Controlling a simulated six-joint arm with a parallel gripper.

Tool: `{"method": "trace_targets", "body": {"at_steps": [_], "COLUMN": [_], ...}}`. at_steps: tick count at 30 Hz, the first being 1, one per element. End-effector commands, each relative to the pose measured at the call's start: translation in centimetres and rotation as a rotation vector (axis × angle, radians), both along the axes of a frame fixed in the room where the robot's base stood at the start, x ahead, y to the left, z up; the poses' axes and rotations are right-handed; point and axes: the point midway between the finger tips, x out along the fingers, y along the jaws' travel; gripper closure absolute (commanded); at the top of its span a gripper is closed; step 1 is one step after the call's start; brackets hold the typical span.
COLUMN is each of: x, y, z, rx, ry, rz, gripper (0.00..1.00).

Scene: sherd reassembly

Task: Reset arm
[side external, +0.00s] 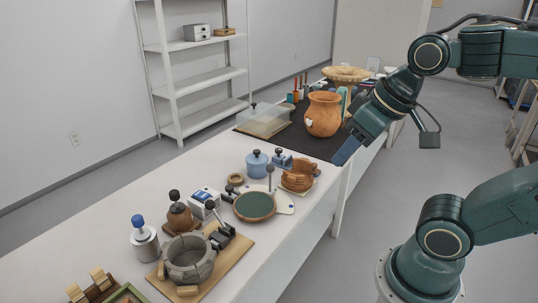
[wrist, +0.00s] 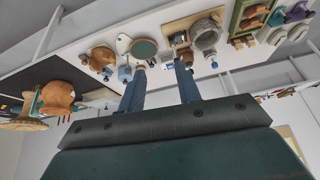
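My gripper (side external: 345,152) hangs in the air at the right side of the white table, near the black mat. In the wrist view its two blue fingers (wrist: 160,72) are spread apart with nothing between them, so it is open and empty. An orange clay pot (side external: 323,116) with a pale patch on its side stands on the black mat (side external: 316,144), up and left of my gripper; it also shows at the left of the wrist view (wrist: 58,96). A reddish-brown clay piece (side external: 298,178) sits in a stand nearer the camera.
The floor at right is partly clear.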

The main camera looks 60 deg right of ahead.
Motion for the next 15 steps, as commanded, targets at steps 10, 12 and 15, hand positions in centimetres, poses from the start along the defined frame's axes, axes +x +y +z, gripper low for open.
{"method": "trace_targets", "body": {"at_steps": [10, 12, 15], "x": [-1.21, -1.20, -1.19], "y": [0.44, 0.44, 0.43], "z": [-0.39, -0.39, -0.37], "rx": [-0.031, -0.031, -0.030], "ry": [-0.016, -0.016, -0.016], "rz": [0.082, 0.081, 0.080], "gripper": [0.66, 0.66, 0.66]}}
